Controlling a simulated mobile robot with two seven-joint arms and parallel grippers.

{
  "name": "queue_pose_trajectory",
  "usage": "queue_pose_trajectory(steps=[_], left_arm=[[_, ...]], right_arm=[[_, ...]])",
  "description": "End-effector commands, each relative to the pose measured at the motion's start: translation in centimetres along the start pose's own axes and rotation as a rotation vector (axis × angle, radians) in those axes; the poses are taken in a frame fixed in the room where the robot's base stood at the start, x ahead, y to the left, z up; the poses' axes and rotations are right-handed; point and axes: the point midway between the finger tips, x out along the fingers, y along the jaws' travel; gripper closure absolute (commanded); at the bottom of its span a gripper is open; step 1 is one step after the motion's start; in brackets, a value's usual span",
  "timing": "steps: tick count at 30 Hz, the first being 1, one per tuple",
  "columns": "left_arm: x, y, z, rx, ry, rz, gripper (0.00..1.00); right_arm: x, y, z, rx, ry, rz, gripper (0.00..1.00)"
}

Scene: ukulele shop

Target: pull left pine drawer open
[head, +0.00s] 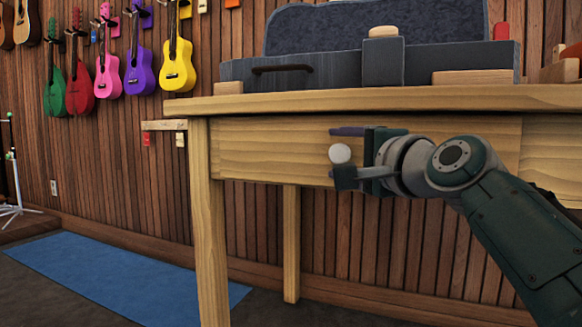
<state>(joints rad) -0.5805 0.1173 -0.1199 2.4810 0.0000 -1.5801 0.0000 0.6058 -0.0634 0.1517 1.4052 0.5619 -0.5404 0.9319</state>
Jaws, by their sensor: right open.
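The left pine drawer (270,150) is a wide light-wood front under the tabletop of a pine table. It looks closed, its front about flush with the table frame. Its round white knob (340,153) sticks out near the middle. My right gripper (346,154) comes in from the right and is open. One finger shows above the knob and one below it, with the knob between them in this view. I cannot tell whether either finger touches it. My wrist hides part of the drawer front. My left gripper is not in view.
On the pine tabletop (330,104) stand a dark grey case (300,72) and wooden blocks. A table leg (208,230) stands at the left. Colourful ukuleles (178,65) hang on the plank wall. A blue mat (120,275) lies on the floor, with free room there.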

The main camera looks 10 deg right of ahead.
Motion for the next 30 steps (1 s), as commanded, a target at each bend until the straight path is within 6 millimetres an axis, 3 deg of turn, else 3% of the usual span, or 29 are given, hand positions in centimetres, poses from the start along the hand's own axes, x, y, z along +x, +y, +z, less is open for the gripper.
queue_pose_trajectory(steps=[11,30], left_arm=[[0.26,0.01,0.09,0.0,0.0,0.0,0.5],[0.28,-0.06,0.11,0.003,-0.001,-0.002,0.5]], right_arm=[[0.47,-0.09,0.04,0.0,0.0,-0.001,0.3],[0.44,-0.05,0.02,0.0,0.0,0.0,1.0]])
